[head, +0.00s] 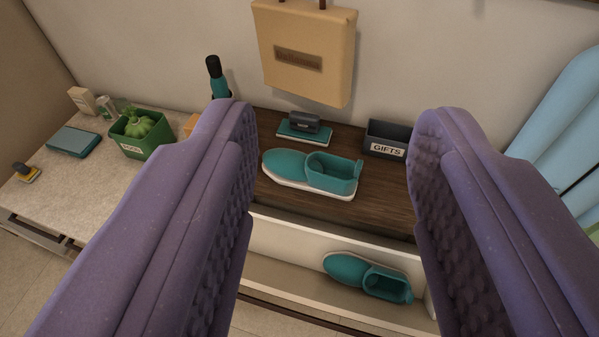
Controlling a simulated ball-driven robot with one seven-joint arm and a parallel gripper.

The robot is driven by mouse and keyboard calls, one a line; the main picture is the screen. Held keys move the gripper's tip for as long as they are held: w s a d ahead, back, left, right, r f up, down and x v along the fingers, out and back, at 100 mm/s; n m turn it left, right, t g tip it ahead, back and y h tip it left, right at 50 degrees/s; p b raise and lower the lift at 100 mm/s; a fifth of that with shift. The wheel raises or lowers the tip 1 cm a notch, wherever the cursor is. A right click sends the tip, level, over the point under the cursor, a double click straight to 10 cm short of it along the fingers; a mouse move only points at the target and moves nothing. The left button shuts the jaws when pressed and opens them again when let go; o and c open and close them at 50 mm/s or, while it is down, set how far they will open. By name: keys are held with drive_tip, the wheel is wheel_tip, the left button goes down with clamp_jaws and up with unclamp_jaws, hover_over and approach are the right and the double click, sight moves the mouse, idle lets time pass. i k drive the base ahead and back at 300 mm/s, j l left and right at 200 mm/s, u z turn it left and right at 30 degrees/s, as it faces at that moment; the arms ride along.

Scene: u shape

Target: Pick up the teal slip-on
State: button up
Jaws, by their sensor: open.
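A teal slip-on (315,174) with a white sole lies on the dark wooden top, toe to the left. A second teal slip-on (368,275) lies lower, in the pale open drawer or shelf below that top. My gripper (337,135) is open, its two purple padded fingers wide apart. In the picture both slip-ons show between the fingers, beyond them. Nothing is held. The left finger hides part of the counter and the wooden top's left side.
Behind the upper shoe are a teal box with a dark object (304,128) and a dark GIFTS bin (388,139). A tan bag (305,50) hangs above. Light blue fabric (565,125) hangs at right.

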sight(326, 174)
drive_tip(key=i+j+z, duration=0.15)
drive_tip(key=i, duration=0.2)
drive_tip(key=i+z, duration=0.2)
drive_tip(key=i, duration=0.15)
drive_tip(key=i+j, duration=0.1)
drive_tip(key=i, duration=0.25)
drive_tip(key=i+z, duration=0.1)
drive_tip(key=i, duration=0.25)
